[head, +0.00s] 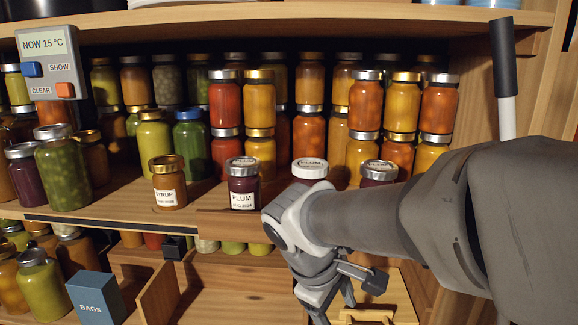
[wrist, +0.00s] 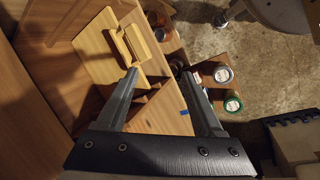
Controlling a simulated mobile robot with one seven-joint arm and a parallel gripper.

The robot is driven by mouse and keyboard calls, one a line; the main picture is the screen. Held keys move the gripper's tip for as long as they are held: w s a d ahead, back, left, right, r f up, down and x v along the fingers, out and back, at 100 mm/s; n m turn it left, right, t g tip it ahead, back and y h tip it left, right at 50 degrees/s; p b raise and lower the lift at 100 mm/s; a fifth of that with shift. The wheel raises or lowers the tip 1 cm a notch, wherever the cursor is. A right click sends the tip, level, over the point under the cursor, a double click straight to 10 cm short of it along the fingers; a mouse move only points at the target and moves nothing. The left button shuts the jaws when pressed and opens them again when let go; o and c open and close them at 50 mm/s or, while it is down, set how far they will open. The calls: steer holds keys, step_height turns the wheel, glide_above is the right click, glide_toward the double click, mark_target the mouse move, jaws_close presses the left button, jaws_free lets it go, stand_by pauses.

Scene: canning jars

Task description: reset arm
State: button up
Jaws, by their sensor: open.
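My gripper (head: 348,297) hangs at the end of my arm in the lower right of the head view, in front of and below the shelf edge. In the wrist view its two fingers (wrist: 160,74) are spread apart with nothing between them. A wooden panel with a handle (wrist: 88,42) lies beyond the left finger. In the head view my arm reaches in from the right and covers part of the shelf front. A plum jar (head: 242,187) stands at the shelf's front edge, up and left of my gripper. It is apart from the fingers.
A syrup jar (head: 168,184) and two more front jars, one with a white lid (head: 310,168), stand along the shelf (head: 120,207). Stacked jars fill the back. A blue BAGS box (head: 95,298) is at lower left. A display (head: 48,62) reads 15 °C.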

steer(key=s+d+r+m+t+y, duration=0.35)
steer(key=s+d+r+m, duration=0.2)
steer(key=s+m, duration=0.45)
step_height(320, 180, up, 15)
steer(key=p, duration=1.6)
steer(key=shift+w+d, duration=0.15)
steer(key=shift+d, duration=0.1)
steer(key=shift+g+p, duration=0.25)
steer(key=shift+p, duration=0.1)
steer(key=c, duration=0.3)
steer(key=shift+a, duration=0.15)
